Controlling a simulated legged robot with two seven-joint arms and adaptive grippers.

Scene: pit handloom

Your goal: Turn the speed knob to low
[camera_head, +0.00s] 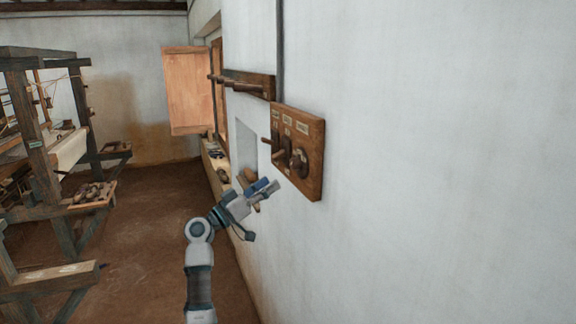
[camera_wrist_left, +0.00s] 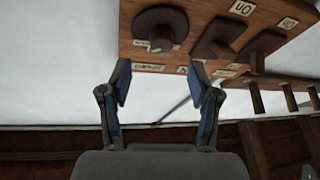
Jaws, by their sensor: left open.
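The speed knob is a round dark wooden disc with a raised grip (camera_head: 299,162), at the lower right of a wooden board (camera_head: 312,150) on the white wall. It also shows in the left wrist view, where the knob (camera_wrist_left: 158,24) is at the top, beyond the fingertips. My left gripper (camera_head: 268,186) is open and empty, just below and left of the board. In the wrist view its two blue-grey fingers (camera_wrist_left: 160,70) are spread below the knob, apart from it. The label under the knob is too blurred to read. My right gripper is out of view.
Two wooden levers (camera_wrist_left: 217,38) stick out of the board beside the knob. A peg rail (camera_head: 250,84) is on the wall beyond the board. A niche and an open shutter (camera_head: 188,90) lie further along. A loom (camera_head: 40,150) stands at the left, with open floor between.

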